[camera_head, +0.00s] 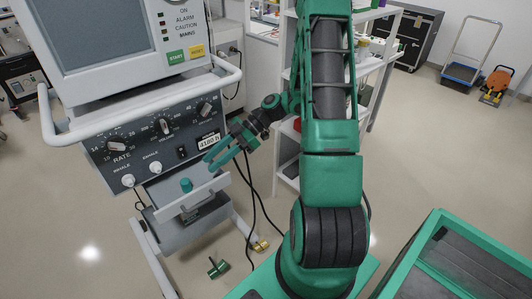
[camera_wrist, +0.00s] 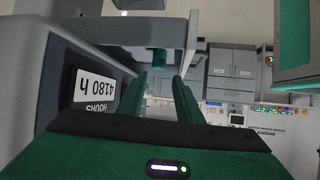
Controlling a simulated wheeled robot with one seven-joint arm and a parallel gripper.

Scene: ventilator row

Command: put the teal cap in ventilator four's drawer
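The teal cap (camera_head: 186,184) shows inside the pulled-out grey drawer (camera_head: 210,189) below the ventilator's dial panel (camera_head: 150,140). It appears to rest on the drawer floor. A label on the panel reads 4180 h, and it also shows turned over in the wrist view (camera_wrist: 95,90). No ventilator number is legible. My gripper (camera_head: 208,159) is just above and right of the cap, beside the panel. In the wrist view its two fingers (camera_wrist: 160,95) stand apart with nothing held between them.
A white rail (camera_head: 150,115) runs around the ventilator's front. Black cables (camera_head: 252,200) hang right of the drawer. A small green and black object (camera_head: 218,267) lies on the floor. White shelves (camera_head: 290,160) stand behind my arm, and a green-rimmed bin (camera_head: 425,250) is at lower right.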

